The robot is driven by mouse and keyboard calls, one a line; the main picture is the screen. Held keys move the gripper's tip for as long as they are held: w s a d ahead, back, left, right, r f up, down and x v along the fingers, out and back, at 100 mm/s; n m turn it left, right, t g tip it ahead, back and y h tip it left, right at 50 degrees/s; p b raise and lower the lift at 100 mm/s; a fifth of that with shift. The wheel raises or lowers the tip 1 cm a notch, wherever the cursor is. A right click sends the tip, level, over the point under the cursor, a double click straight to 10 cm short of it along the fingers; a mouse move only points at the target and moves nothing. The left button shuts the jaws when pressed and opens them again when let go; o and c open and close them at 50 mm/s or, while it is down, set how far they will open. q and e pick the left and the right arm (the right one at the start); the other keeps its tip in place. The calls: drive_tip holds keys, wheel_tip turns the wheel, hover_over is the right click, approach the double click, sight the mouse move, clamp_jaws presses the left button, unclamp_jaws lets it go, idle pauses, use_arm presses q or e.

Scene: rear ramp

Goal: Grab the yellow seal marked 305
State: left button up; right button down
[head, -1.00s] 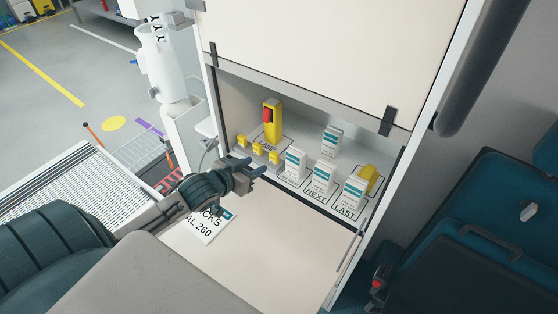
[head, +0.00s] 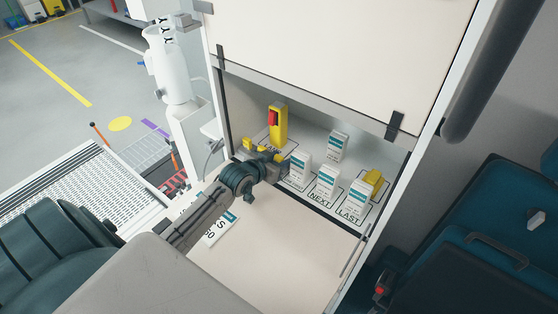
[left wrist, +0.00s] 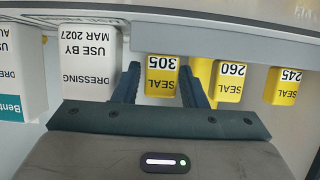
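The yellow seal marked 305 (left wrist: 162,76) shows upside down in the left wrist view, between the two dark fingers of my left gripper (left wrist: 159,72). The gripper is open, with a finger on either side of the seal and visible gaps. In the head view my left gripper (head: 277,164) is at the front of the locker shelf and partly hides the seals. Seals marked 260 (left wrist: 230,82) and 245 (left wrist: 284,86) stand to the right of 305 in the wrist view. My right gripper is not in view.
White dressing boxes (left wrist: 90,62) stand just left of the 305 seal in the wrist view. A yellow and red device (head: 278,125) stands behind the seals. More white boxes (head: 327,181) fill the shelf's right. The flat panel (head: 275,245) in front is mostly clear.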

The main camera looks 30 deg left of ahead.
use_arm(q)
drive_tip(key=c, duration=0.7)
